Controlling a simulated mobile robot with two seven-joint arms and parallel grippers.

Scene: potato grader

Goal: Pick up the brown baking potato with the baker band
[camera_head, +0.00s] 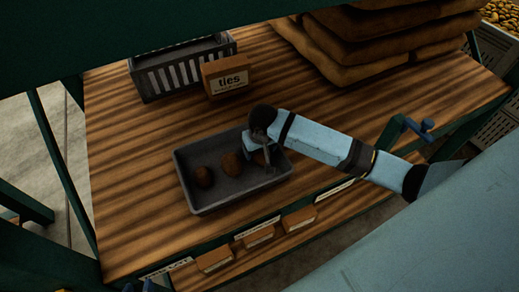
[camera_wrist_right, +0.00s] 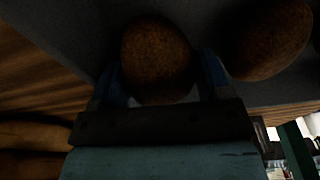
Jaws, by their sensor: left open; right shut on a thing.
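A grey tray (camera_head: 237,190) on the wooden table holds brown potatoes. My right gripper (camera_head: 258,160) reaches down into the right part of the tray. In the right wrist view it is shut on a brown potato (camera_wrist_right: 158,60), with a blue finger on each side. A second potato (camera_wrist_right: 268,40) lies beside it at the right. I cannot make out a band on any potato.
A slatted grey crate (camera_head: 185,72) and a cardboard box marked "ties" (camera_head: 226,77) stand at the back left. Stacked brown sacks (camera_head: 385,40) fill the back right. Small boxes (camera_head: 258,237) line the front edge. The table left of the tray is clear.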

